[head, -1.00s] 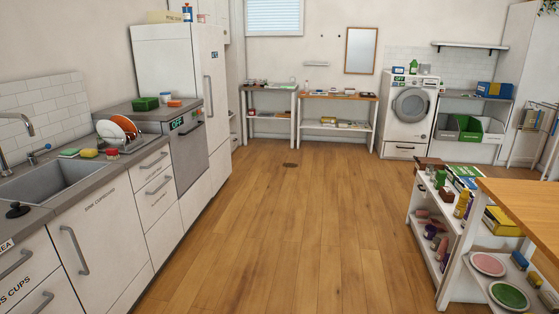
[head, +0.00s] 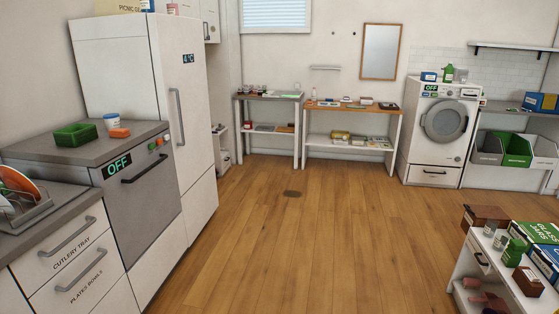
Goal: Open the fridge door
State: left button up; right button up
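The tall white fridge (head: 140,85) stands at the left, past the counter. Its door (head: 193,120) faces right and looks shut. A long grey vertical handle (head: 178,117) runs along the door, and a small "4°C" display (head: 188,58) sits near its top. A separate lower panel (head: 201,205) is below the door. Neither of my grippers shows in the head view.
A grey oven or dishwasher (head: 150,195) with an "OFF" display stands before the fridge, beside drawers (head: 80,262). A white shelf unit (head: 465,265) with boxes is at the lower right. Two tables (head: 350,107) and a washing machine (head: 436,132) line the back. The wooden floor (head: 300,235) between is clear.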

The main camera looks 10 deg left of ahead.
aim_at(177, 44)
jog(key=i, duration=2.4)
